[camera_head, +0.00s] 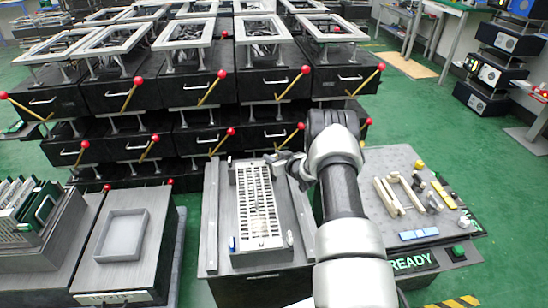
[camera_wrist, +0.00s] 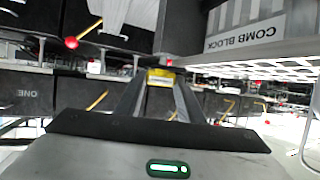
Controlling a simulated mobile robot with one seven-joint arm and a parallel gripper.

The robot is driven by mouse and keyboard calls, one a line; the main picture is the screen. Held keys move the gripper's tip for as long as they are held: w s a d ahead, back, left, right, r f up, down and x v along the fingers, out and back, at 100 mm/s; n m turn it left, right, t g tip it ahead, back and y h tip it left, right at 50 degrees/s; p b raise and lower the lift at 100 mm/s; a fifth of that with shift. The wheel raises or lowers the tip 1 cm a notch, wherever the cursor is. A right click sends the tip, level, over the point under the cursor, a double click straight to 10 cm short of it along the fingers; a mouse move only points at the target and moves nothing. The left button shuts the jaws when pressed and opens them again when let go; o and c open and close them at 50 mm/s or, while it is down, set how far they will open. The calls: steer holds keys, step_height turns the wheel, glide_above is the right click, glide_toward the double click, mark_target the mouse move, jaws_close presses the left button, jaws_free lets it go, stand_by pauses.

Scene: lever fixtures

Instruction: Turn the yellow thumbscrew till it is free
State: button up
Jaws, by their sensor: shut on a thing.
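The yellow thumbscrew (camera_wrist: 160,76) shows between the ends of the two dark fingers in the wrist view. My gripper (camera_wrist: 160,84) is shut on it, with a finger on each side. In the head view my gripper (camera_head: 279,160) is at the upper right corner of the pale slotted comb block (camera_head: 256,200); the thumbscrew cannot be made out there. The block's COMB BLOCK label (camera_wrist: 245,30) is at the upper right of the wrist view. How far the screw is turned cannot be seen.
The comb block stands on a grey-topped bench. A grey tray (camera_head: 122,235) is to the left, and a panel with loose parts and a READY sign (camera_head: 410,262) to the right. Behind stand stacked black units with red-knobbed levers (camera_head: 212,87). Green floor is open at the right.

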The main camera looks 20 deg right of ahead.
steer(key=n+y, duration=0.2)
steer(key=y, duration=0.1)
steer(key=shift+d+n+g, duration=0.15)
steer(key=shift+n+g, duration=0.15)
steer(key=shift+n+g+y, duration=1)
steer(key=shift+n+y, duration=0.6)
steer(key=o, duration=1.1)
steer(key=shift+c, duration=0.2)
steer(key=p+v, duration=0.4)
steer(key=v, duration=1.3)
steer(key=shift+d+p, duration=0.25)
steer(key=shift+p, duration=0.05)
